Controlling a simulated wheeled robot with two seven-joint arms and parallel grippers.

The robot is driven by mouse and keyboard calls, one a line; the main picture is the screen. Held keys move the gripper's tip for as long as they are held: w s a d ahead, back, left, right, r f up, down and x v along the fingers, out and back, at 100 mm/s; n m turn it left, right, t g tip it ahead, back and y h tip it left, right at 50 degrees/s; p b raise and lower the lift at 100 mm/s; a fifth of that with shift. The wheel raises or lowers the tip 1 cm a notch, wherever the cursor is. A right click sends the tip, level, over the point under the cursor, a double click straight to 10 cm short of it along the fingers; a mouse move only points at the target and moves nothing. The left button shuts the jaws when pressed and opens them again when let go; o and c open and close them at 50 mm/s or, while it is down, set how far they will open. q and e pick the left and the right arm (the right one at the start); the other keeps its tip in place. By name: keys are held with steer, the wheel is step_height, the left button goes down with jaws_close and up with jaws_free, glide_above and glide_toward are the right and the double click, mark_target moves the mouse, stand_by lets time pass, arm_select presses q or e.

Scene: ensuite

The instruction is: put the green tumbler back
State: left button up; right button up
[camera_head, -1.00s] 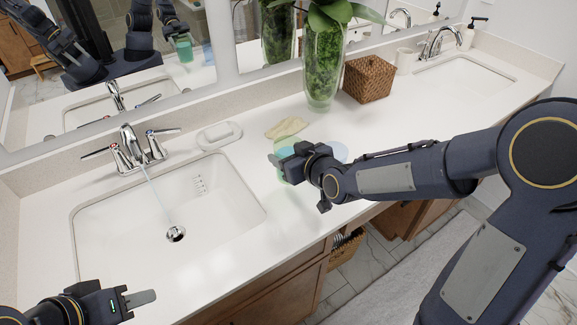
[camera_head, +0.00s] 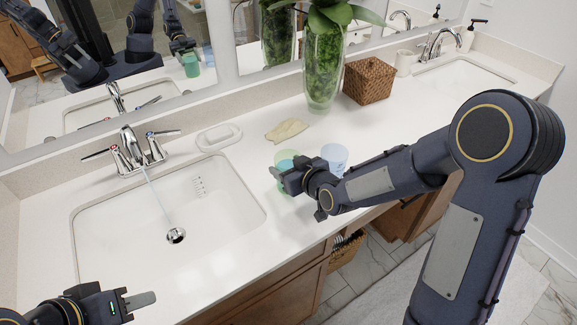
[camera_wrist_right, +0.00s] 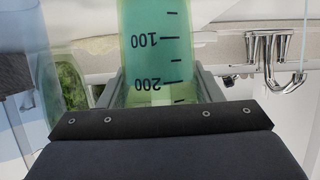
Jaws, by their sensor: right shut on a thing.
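The green tumbler (camera_head: 286,156) is see-through and is held in my right gripper (camera_head: 281,174) over the counter, to the right of the near sink. In the right wrist view the tumbler (camera_wrist_right: 155,45) stands between the fingers, with dark marks reading 100 and 200. My gripper hides part of it in the head view, and I cannot tell whether its base touches the counter. A blue clear tumbler (camera_head: 335,155) stands just to the right of my right gripper. My left gripper (camera_head: 141,300) is at the lower left, before the near sink; its finger gap is not clear.
The near sink (camera_head: 130,215) has its faucet (camera_head: 132,150) behind it.

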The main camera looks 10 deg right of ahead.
steer(key=o, duration=1)
steer(key=shift+r+p, duration=0.3)
steer(key=shift+p, duration=0.15)
steer(key=s+d+r+m+g+h+b, duration=0.1)
steer(key=s+d+r+m, duration=0.15)
steer(key=s+d, duration=0.45)
steer(key=s+d+r+m+g+h, duration=0.1)
steer(key=s+d+r+g, duration=0.15)
steer(key=s, duration=0.75)
steer(key=s+m+g, duration=0.1)
steer(key=s, duration=0.3)
steer(key=s+g, duration=0.1)
steer(key=s, duration=0.4)
steer(key=s+m+g, duration=0.1)
steer(key=s, duration=0.4)
steer(key=shift+s+m+y, duration=0.25)
steer(key=shift+m+y, duration=0.1)
steer(key=shift+y, duration=0.05)
